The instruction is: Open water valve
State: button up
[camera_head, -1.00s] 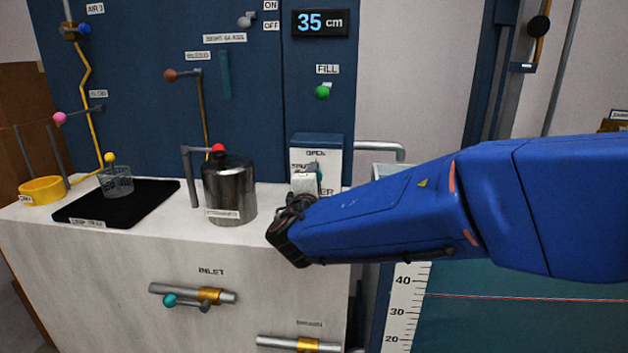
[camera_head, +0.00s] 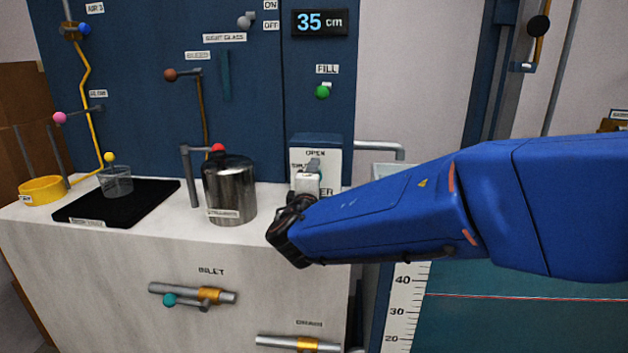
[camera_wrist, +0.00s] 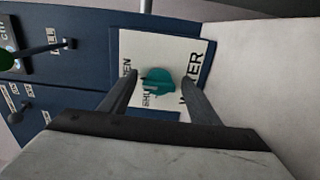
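The water valve has a teal knob (camera_wrist: 157,82) on a white panel (camera_wrist: 135,45) marked OPEN, SHUT and WATER. In the wrist view the knob lies between the two dark fingers of my gripper (camera_wrist: 160,77). The fingers are apart, with a visible gap on each side of the knob. How deep the tips reach beside it is hard to tell.
A metal pot (camera_head: 230,190) stands on the counter left of my gripper. A black mat (camera_head: 150,200) and a yellow ring (camera_head: 42,190) lie farther left. A tank with a scale (camera_head: 403,310) is at the right.

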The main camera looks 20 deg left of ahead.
jog(key=v, duration=1.7)
jog(key=shift+s+d, duration=0.1)
jog(key=shift+s, duration=0.05)
jog(key=shift+s, duration=0.1)
